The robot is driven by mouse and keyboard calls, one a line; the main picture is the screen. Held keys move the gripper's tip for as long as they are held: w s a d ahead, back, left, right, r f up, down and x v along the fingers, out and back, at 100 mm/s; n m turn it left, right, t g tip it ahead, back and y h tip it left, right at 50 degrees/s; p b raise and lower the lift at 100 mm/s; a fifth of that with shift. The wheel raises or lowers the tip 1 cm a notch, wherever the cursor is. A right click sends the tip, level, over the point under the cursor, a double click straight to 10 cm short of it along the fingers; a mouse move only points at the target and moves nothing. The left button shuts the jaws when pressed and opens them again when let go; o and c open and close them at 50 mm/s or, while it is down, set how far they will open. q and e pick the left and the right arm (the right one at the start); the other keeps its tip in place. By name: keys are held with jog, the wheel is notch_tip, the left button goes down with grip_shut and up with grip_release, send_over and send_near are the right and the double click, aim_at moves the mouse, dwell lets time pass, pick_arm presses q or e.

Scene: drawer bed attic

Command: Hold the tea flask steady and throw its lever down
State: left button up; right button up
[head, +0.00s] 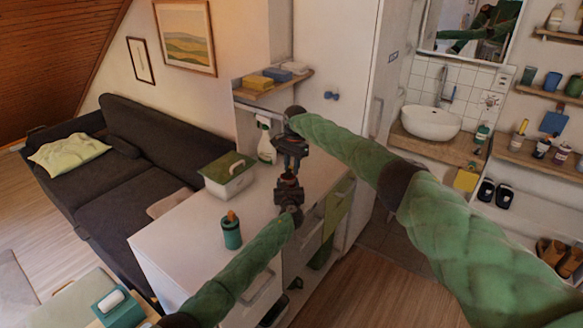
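A dark green canister (232,235) with an upright orange piece (231,216) on top stands on the white counter in the head view. It looks like the tea flask, and the orange piece may be its lever. My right gripper (291,166) points down above the counter's right side, to the right of and beyond the canister. My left gripper (288,178) comes up from below, close under the right one. The two overlap in this view, and I cannot tell whether they touch. Their fingers are too small and dark to read. Neither gripper is at the canister.
On the white counter (185,240), a white box with a green lid (229,175) and a spray bottle (265,140) stand behind the canister. A shelf (262,92) is above. Drawers (262,290) are below the counter. The counter's left part is clear.

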pick_arm(q)
jog(key=shift+f, duration=0.1)
pick_arm(e)
jog(key=shift+o, duration=1)
notch_tip(320, 180, up, 12)
jog(key=w, duration=0.1)
jog(key=shift+d, duration=0.45)
jog(key=shift+w+f, duration=0.1)
pick_arm(q)
jog(key=o, duration=1.1)
jog(key=shift+o, duration=0.2)
